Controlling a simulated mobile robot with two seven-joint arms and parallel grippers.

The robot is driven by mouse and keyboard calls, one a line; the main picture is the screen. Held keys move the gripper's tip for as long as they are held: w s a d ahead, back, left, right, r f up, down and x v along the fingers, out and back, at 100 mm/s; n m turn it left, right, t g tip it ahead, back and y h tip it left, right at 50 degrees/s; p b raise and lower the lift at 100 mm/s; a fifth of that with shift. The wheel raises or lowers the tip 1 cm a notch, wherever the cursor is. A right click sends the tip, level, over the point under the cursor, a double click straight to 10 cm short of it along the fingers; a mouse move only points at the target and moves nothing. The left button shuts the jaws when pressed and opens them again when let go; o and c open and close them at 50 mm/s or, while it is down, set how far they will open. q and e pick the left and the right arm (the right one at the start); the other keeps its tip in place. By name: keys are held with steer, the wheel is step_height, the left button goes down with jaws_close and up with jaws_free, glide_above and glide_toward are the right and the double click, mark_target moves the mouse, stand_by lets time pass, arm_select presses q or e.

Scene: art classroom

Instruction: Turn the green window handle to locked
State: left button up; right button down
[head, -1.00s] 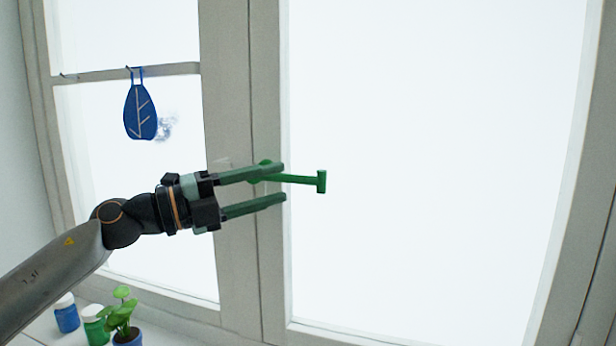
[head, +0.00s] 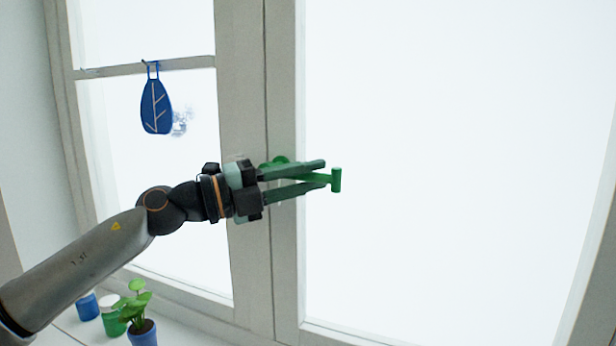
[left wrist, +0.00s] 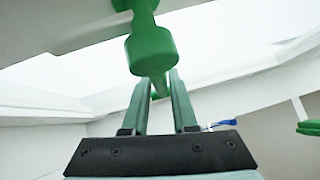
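The green window handle (head: 336,180) is mounted on the window's middle frame. Its lever points right, nearly level and dipping slightly, and ends in a short crosspiece. My left gripper (head: 326,172) lies along the lever, one finger above and one below, with only a narrow gap between them. It appears shut on the lever, short of the crosspiece. In the left wrist view the handle's round green end (left wrist: 152,50) is close to the camera, and the lever runs between the two fingers (left wrist: 162,82). The fingers partly hide the lever and mount in the head view. My right gripper is not in view.
A blue leaf-shaped ornament (head: 156,107) hangs from the crossbar of the left pane. A potted plant (head: 142,333), a blue jar (head: 87,307) and a green jar (head: 114,318) stand on the sill below my left arm. The space before the right pane is clear.

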arm_select(q)
jaws_close()
stand_by(1.0)
